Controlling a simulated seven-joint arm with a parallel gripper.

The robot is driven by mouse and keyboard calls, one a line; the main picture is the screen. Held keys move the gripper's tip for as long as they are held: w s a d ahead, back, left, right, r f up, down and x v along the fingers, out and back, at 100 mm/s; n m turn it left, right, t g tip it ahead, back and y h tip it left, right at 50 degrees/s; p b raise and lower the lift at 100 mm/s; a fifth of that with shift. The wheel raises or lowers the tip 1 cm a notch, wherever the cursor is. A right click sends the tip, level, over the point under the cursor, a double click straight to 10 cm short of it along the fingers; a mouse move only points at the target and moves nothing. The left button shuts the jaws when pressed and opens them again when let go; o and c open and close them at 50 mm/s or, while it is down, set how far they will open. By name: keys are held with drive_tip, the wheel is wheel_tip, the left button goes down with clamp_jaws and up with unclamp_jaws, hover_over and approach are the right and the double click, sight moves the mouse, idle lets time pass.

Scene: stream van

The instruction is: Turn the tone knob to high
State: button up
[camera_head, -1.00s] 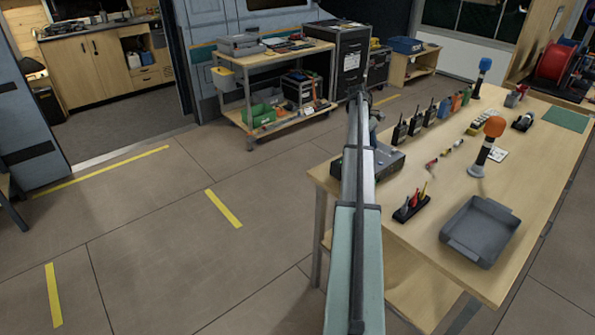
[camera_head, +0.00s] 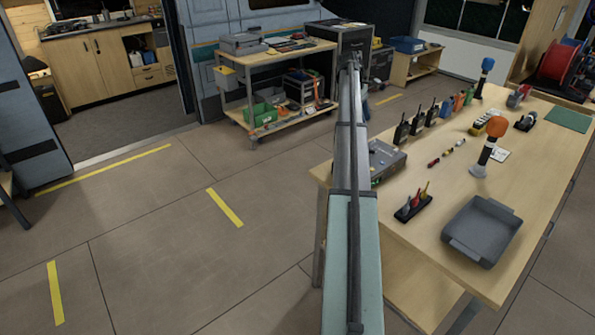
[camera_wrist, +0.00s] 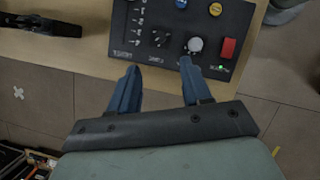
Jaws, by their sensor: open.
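A dark control box (camera_head: 388,162) sits at the left edge of the wooden workbench, partly covered by my arm. In the wrist view its panel (camera_wrist: 140,55) shows a grey-white round knob (camera_wrist: 195,44), a small black dial (camera_wrist: 159,37) and a column of small controls at left. Labels are too small to read, so I cannot tell which one is the tone knob. My gripper (camera_wrist: 159,66) is open and empty. Its blue fingers point at the panel's near edge. The right fingertip appears just below the grey-white knob; contact cannot be told. The head view hides my gripper behind the arm.
A red block (camera_wrist: 229,48), a yellow button (camera_wrist: 215,9) and a blue button (camera_wrist: 181,3) are on the same panel. Several radios (camera_head: 418,124), a tool holder (camera_head: 413,208) and a grey tray (camera_head: 481,232) stand on the bench. Floor left of the bench is clear.

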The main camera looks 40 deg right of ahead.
drive_tip(key=w+a+f, duration=0.4)
drive_tip(key=a+f, duration=0.5)
drive_tip(key=a, duration=0.3)
drive_tip(key=w+a+f+m+t, duration=0.1)
drive_tip(key=w+a+f, duration=0.3)
drive_tip(key=a+f, duration=0.5)
drive_tip(key=a, duration=0.4)
drive_tip(key=shift+t, duration=0.3)
drive_tip(key=n+g+h, duration=0.1)
drive_tip(key=n, duration=0.3)
approach(373, 149)
drive_tip(key=x, duration=0.8)
drive_tip(key=shift+w, duration=0.1)
